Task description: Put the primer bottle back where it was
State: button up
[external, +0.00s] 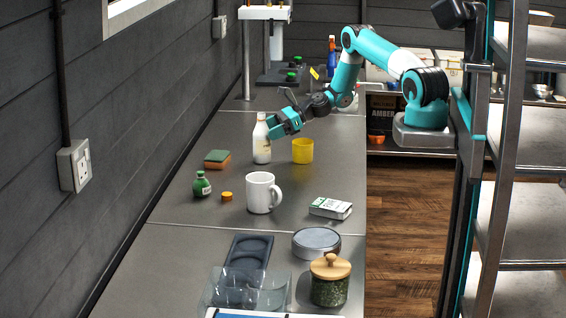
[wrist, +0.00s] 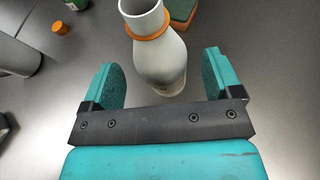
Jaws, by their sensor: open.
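A white bottle (external: 262,143) with a pale label, likely the primer bottle, stands upright on the grey counter by the wall. In the wrist view the bottle (wrist: 160,55) has an open mouth and an orange ring round its neck. My gripper (external: 275,125) is at the upper right side of the bottle. In the wrist view my open gripper (wrist: 164,82) has one finger on each side of the bottle's body, with gaps visible on both sides.
A green and orange sponge (external: 217,159) lies left of the bottle, a yellow cup (external: 302,150) right. Nearer are a green bottle (external: 201,184), orange cap (external: 227,196), white mug (external: 261,192), small box (external: 330,208), round tin (external: 316,243) and lidded jar (external: 330,281).

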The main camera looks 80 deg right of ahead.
jog(key=b+v, duration=0.2)
jog(key=v, duration=0.6)
jog(key=w+a+r+n+g+y, duration=0.1)
jog(key=w+a+r+n+g, duration=0.15)
jog(key=a+r+n, duration=0.5)
jog(key=w+a+r+n+g+y, duration=0.2)
jog(key=w+a+n, duration=0.15)
jog(key=a, duration=0.65)
jog(key=s+a+r+n+g, duration=0.25)
jog(key=a+n, duration=0.25)
jog(key=a, duration=0.3)
jog(key=s+a+r+n+g, duration=0.2)
jog(key=a+r+n, duration=0.1)
jog(key=a+n, duration=0.3)
jog(key=s+a+r+n+g+h, duration=0.2)
jog(key=s+a+r+n, duration=0.2)
jog(key=s+a+n, duration=0.5)
jog(key=s+a+n+h, duration=0.1)
jog(key=s+a+n, duration=0.2)
jog(key=s, duration=0.4)
jog(key=s+a+r+n+g, duration=0.1)
jog(key=s+a+n, duration=0.2)
jog(key=s, duration=0.5)
jog(key=shift+r+n+h, duration=0.25)
jog(key=shift+n+h, duration=0.15)
jog(key=shift+n, duration=0.5)
